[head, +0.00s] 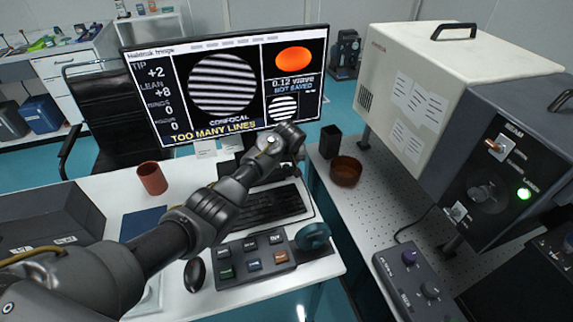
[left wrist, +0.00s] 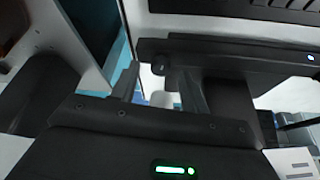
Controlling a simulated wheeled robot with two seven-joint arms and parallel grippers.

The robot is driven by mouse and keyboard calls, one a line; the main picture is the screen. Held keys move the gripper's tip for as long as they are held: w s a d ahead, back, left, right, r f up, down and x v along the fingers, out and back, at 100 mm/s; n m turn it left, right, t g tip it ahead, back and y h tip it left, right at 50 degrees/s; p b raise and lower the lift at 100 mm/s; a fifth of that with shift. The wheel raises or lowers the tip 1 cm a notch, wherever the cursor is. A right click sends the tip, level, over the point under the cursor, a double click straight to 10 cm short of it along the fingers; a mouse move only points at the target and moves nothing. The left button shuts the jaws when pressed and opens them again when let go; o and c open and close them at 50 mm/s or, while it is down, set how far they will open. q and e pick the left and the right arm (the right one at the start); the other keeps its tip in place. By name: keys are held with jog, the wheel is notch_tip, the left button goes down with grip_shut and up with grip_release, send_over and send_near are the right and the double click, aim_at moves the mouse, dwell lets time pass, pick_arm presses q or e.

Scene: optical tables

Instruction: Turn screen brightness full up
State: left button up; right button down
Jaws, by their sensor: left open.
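The monitor (head: 222,85) stands on the white desk with its screen lit, showing fringe patterns and the words "TOO MANY LINES". My left gripper (head: 276,143) is in front of the monitor's lower right edge and covers part of it. In the left wrist view the monitor's dark lower bezel (left wrist: 235,50) runs across the top, with a small blue-white light at its right. A small round knob (left wrist: 160,70) shows at the bezel's left end, between the spread fingers of my left gripper (left wrist: 162,84). I cannot tell whether the fingers touch it. My right gripper is out of view.
A keyboard (head: 264,208), a button panel (head: 255,261), a mouse (head: 194,274) and a reddish cup (head: 152,178) are on the desk. To the right, a brown bowl (head: 346,171) and a large instrument (head: 430,85) stand on the perforated table (head: 375,205).

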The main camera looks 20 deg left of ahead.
pick_arm(q)
jog(key=shift+w+f, duration=0.1)
jog(key=shift+f, duration=0.4)
jog(key=shift+a, duration=0.1)
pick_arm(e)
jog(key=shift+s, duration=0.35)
